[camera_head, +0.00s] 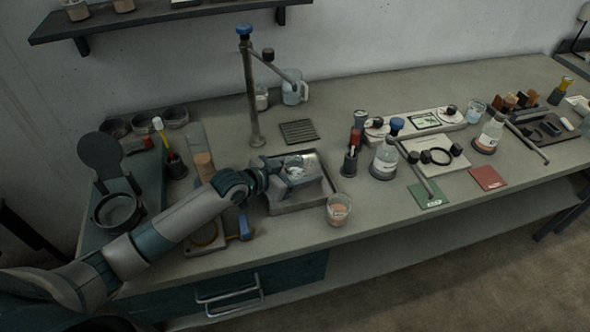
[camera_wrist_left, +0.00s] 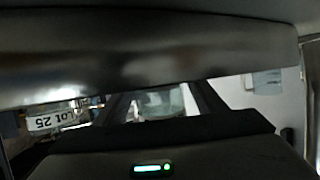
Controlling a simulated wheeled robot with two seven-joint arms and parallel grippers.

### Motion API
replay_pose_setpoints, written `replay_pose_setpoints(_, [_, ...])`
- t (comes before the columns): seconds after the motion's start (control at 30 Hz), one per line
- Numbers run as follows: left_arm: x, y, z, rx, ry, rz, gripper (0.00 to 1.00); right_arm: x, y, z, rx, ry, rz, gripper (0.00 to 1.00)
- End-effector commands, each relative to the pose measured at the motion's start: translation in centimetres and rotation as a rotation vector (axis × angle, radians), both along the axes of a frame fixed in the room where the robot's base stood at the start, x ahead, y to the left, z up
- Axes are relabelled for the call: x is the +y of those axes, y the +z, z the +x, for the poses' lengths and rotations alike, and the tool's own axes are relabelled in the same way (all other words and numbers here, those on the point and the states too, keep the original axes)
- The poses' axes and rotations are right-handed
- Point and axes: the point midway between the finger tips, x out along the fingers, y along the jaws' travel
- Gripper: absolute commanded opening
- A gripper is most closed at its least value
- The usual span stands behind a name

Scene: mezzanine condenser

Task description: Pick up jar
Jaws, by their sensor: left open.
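A clear glass vessel (camera_head: 294,163), which may be the jar, sits in the sink (camera_head: 313,203) by my left gripper (camera_head: 292,182). The gripper is over the sink, open, and partly covers the vessel; I cannot tell whether they touch. In the left wrist view, a blurred glass shape (camera_wrist_left: 165,102) shows behind the dark gripper parts, and a white label reading "Lot 25" (camera_wrist_left: 52,119) appears upside down at left. A labelled glass with tan contents (camera_head: 338,209) stands just right of the sink. My right gripper is not in view.
A faucet post (camera_head: 251,100) rises behind the sink. A tall glass with pinkish contents (camera_head: 203,163) stands left. A blue-capped bottle (camera_head: 385,158), a pen cup (camera_head: 350,163) and another bottle (camera_head: 490,133) stand right. The counter's front edge is close to the sink.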

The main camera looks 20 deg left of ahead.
Motion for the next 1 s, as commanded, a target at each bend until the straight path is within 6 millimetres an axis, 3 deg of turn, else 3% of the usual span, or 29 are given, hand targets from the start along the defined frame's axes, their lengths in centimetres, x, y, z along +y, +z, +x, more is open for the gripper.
replay_pose_setpoints(0.53, [-0.27, -0.26, 0.34, -0.001, 0.0, 0.001, 0.64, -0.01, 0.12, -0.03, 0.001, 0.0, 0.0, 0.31])
replay_pose_setpoints(0.57, [-0.28, -0.25, 0.34, -0.001, 0.0, 0.001, 0.61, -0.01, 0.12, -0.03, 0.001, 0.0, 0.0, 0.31])
replay_pose_setpoints(0.73, [-0.27, -0.24, 0.34, -0.001, 0.0, 0.001, 0.21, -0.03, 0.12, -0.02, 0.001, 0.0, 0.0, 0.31])
replay_pose_setpoints(0.8, [-0.27, -0.2, 0.35, -0.001, 0.0, 0.001, 0.14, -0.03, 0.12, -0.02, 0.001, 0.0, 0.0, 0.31])
replay_pose_setpoints(1.0, [-0.27, -0.19, 0.35, -0.001, 0.0, 0.001, 0.14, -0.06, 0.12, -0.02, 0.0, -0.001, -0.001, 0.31])
